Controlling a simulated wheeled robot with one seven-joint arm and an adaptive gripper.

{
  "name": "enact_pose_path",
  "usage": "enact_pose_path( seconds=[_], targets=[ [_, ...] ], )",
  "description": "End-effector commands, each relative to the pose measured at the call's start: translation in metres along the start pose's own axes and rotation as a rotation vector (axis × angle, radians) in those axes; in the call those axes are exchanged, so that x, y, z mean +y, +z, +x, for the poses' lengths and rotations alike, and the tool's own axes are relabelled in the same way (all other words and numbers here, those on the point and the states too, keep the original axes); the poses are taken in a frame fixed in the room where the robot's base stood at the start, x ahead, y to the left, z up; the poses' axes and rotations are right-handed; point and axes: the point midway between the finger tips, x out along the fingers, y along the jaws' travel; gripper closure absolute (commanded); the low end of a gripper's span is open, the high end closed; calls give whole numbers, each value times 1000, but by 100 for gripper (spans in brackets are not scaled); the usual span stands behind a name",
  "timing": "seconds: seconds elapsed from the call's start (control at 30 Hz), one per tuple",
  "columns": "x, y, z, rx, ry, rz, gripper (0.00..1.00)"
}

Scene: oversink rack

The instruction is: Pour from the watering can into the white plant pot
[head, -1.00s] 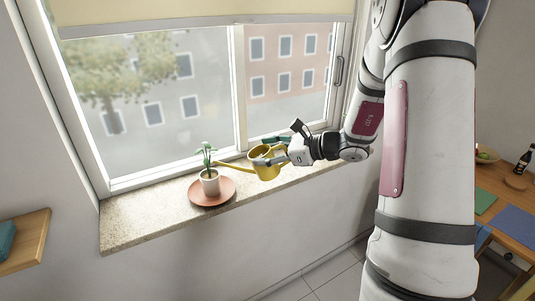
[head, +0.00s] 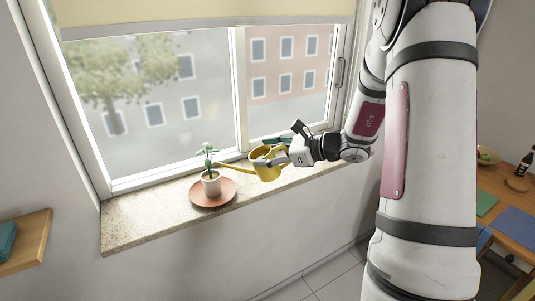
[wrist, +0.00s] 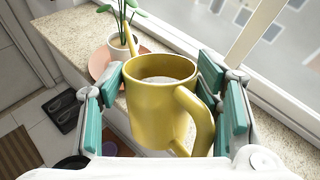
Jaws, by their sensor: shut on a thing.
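A yellow watering can (head: 266,169) is held above the window sill, its spout pointing left to the plant pot. In the wrist view the can (wrist: 155,110) shows its open top with water inside. My gripper (wrist: 163,100) has its teal finger pads on either side of the can's body; in the head view my gripper (head: 283,155) is at the can's right. The white plant pot (head: 211,187) with a green plant stands on a terracotta saucer (head: 197,202). The spout tip is close to the pot's rim; I cannot tell if it is over it. No water stream shows.
The stone sill (head: 140,222) has free room left of the saucer. The window pane (head: 160,110) and its frame rise just behind. A wooden shelf (head: 28,245) is at the lower left, and a table (head: 510,205) is at the right.

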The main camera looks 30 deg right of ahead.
Motion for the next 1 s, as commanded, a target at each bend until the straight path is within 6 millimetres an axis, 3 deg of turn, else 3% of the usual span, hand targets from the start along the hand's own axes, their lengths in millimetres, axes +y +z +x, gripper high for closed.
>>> enact_pose_path(
  seconds=[1.0],
  targets=[
    [-1,9,-1,47,-1,-24,81]
  ],
)
